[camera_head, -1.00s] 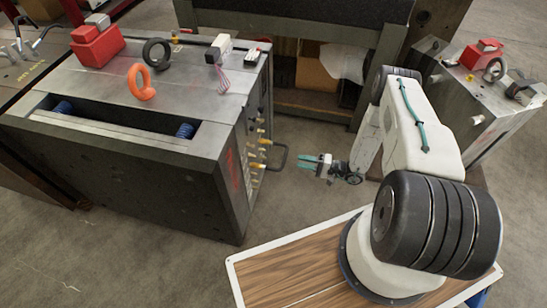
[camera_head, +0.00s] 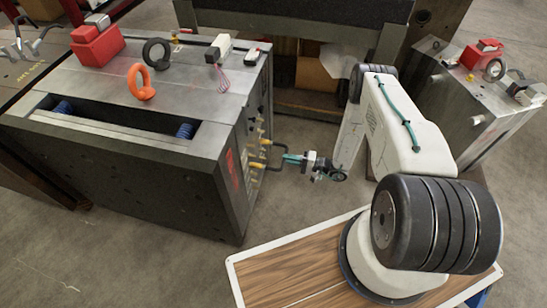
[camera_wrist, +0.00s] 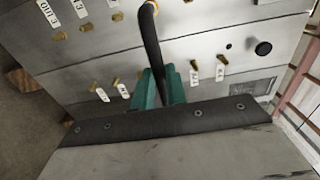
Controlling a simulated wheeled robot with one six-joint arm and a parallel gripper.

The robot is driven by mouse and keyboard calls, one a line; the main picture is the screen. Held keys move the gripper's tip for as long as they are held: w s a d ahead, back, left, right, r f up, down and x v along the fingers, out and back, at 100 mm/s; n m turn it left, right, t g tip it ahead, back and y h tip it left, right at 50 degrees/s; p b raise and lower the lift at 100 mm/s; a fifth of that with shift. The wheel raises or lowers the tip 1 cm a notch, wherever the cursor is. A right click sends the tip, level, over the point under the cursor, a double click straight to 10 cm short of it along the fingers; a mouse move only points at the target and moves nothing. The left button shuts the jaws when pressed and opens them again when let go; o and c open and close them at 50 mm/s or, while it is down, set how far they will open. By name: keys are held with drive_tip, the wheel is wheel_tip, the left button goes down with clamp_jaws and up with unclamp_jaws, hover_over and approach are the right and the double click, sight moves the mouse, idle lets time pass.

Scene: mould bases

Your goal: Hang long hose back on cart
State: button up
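A black hose (camera_head: 279,146) bows out as a loop from the right side face of the large mould base (camera_head: 190,165), with brass ends at that face. In the wrist view the hose (camera_wrist: 149,35) runs down from the face to between my teal fingers. My gripper (camera_head: 290,158) is at the outer bend of the loop, and the fingers (camera_wrist: 160,88) sit close on both sides of the hose, so it looks shut on it. I cannot make out a cart clearly.
Brass fittings with white tags (camera_wrist: 220,70) line the face near the hose. An orange ring (camera_head: 142,82), a black ring (camera_head: 157,52) and a red block (camera_head: 96,45) stand on the mould base. A second metal block (camera_head: 455,85) stands right. Floor is clear below the gripper.

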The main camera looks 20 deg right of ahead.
drive_tip(key=shift+d, duration=0.1)
clamp_jaws()
drive_tip(key=shift+v, duration=2.45)
drive_tip(key=shift+s, duration=0.1)
drive_tip(key=shift+v, duration=2.95)
